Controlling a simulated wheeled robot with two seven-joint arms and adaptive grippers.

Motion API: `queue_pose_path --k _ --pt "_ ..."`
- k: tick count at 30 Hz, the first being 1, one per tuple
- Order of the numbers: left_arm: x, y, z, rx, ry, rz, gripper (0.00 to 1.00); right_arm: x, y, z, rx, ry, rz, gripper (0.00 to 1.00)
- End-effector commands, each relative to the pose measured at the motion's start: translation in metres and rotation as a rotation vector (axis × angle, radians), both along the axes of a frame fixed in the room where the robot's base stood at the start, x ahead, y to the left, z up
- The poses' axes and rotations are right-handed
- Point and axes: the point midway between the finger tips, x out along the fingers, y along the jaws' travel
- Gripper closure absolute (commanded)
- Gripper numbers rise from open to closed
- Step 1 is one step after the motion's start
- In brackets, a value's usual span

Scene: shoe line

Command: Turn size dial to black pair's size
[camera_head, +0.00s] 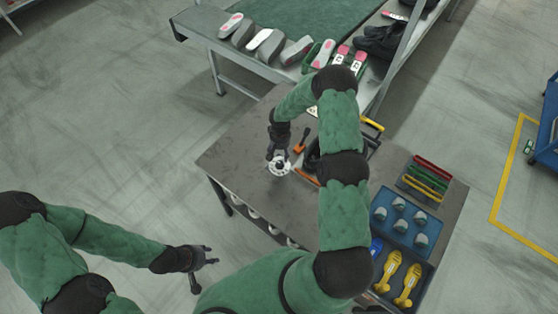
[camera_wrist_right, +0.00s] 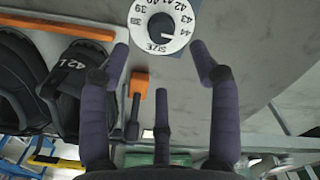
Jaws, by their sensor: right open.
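The size dial (camera_head: 279,166) is a white numbered disc on the grey table. In the right wrist view the dial (camera_wrist_right: 143,12) shows a black knob, the word SIZE and numbers including 39, 42, 43 and 44. A pale mark on the knob seems to lie toward 44. My right gripper (camera_wrist_right: 160,52) is open, its fingertips apart on either side of the dial's near edge. A black pair (camera_wrist_right: 66,85) lies left of it, with a tag reading 42 L. My left gripper (camera_head: 206,260) is open and empty, left of the table.
A bench (camera_head: 230,58) with insoles stands behind. The table's left part is clear.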

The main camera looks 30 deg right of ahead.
Motion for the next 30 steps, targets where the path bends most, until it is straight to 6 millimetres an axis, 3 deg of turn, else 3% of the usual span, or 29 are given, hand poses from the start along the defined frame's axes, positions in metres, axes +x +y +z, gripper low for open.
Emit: queue_pose_path --k 6,15,30 --pt "0.001 0.0 0.001 0.0 -0.001 0.0 0.6 -0.001 0.001 -0.038 0.002 0.002 -0.001 0.38" --pt "0.001 0.0 0.001 0.0 -0.001 0.0 0.6 0.0 0.001 -0.076 0.002 0.0 0.0 0.38" --pt "0.001 0.0 0.002 0.0 -0.001 0.0 0.6 0.0 0.001 -0.087 0.002 -0.002 0.0 0.38"
